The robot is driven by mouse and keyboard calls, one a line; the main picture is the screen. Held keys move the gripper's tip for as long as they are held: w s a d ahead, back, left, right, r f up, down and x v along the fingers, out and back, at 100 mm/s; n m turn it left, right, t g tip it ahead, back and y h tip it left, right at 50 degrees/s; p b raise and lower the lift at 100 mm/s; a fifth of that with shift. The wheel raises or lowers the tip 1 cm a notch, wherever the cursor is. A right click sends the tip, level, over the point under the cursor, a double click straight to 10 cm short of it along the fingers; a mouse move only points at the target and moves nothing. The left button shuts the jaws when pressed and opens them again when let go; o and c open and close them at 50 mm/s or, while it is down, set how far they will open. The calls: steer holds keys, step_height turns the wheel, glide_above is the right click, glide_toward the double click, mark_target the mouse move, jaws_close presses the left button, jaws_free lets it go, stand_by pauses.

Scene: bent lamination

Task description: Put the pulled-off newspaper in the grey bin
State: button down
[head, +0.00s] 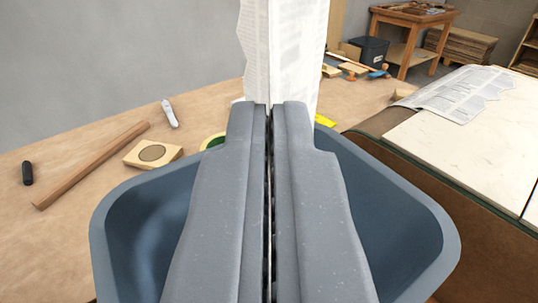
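My gripper (268,112) is in the middle of the head view with its two fingers together. A printed newspaper sheet (292,55) rises upright from the fingertips and runs out of the top of the picture; the fingers are shut on it. The grey bin (440,235) is blue-grey and open. It lies below my gripper, and its rim shows on both sides of the fingers. The middle of the bin is hidden behind the gripper. Another newspaper piece (460,93) lies on the pale surface at the right.
The wooden bench (85,150) holds a wooden bar (90,165), a black cylinder (27,173), a square wooden block (153,154) and a white-handled tool (169,113). A pale-topped table (470,150) stands close to the bin's right. A wooden side table (412,22) stands behind.

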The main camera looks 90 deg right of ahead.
mark_target(269, 237)
steer(key=shift+f, duration=2.25)
steer(key=c, duration=2.1)
jaws_free()
steer(key=shift+c, duration=0.2)
steer(key=o, duration=0.5)
steer(key=shift+a, duration=0.1)
steer(key=a, duration=1.3)
steer(key=shift+s+a+f+b, duration=0.1)
steer(key=shift+s+a+b, duration=0.2)
steer(key=shift+s, duration=0.1)
